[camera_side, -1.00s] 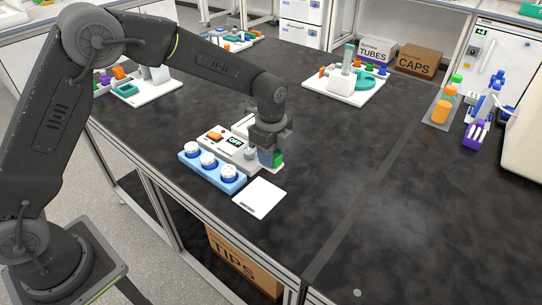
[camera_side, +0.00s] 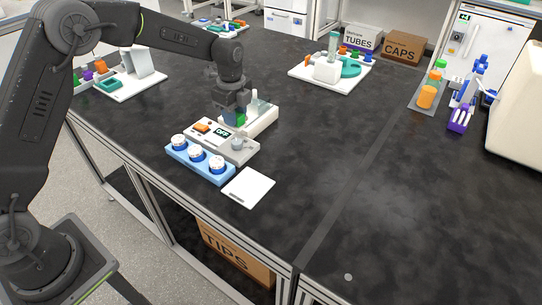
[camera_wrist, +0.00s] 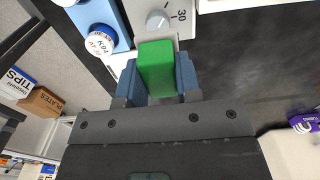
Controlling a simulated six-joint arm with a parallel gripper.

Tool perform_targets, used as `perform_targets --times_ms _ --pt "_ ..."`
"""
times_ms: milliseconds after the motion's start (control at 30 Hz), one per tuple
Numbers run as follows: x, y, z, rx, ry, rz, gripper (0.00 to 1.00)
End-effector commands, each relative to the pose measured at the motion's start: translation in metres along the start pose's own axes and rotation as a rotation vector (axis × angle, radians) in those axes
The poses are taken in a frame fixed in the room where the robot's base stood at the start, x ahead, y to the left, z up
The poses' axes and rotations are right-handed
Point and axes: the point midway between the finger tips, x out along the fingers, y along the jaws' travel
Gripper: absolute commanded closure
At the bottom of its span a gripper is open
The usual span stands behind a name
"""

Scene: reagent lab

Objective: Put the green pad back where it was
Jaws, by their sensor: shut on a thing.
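The green pad (camera_wrist: 156,68) is a small bright green block between the two blue-grey fingers of my gripper (camera_wrist: 157,82) in the wrist view. My gripper is shut on it. In the side view the green pad (camera_side: 241,119) shows just below my gripper (camera_side: 236,119), over the back of the grey device, by the white holder (camera_side: 264,121). I cannot tell whether the pad touches anything below. The place it came from is not identifiable.
The grey device (camera_side: 222,147) has an orange switch, a display and a knob. In front are a blue rack (camera_side: 177,154) of white-capped vials and a white plate (camera_side: 248,188). Another white station (camera_side: 330,70) stands farther back.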

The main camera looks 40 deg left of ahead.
Motion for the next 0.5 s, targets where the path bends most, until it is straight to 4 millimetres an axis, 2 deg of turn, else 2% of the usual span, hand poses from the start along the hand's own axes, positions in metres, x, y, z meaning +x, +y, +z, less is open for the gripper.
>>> perform_targets --times_ms 300,500 --pt "0.043 -0.022 -0.068 0.006 0.000 0.001 0.91" --pt "0.059 -0.030 -0.093 0.002 0.000 0.001 0.91"
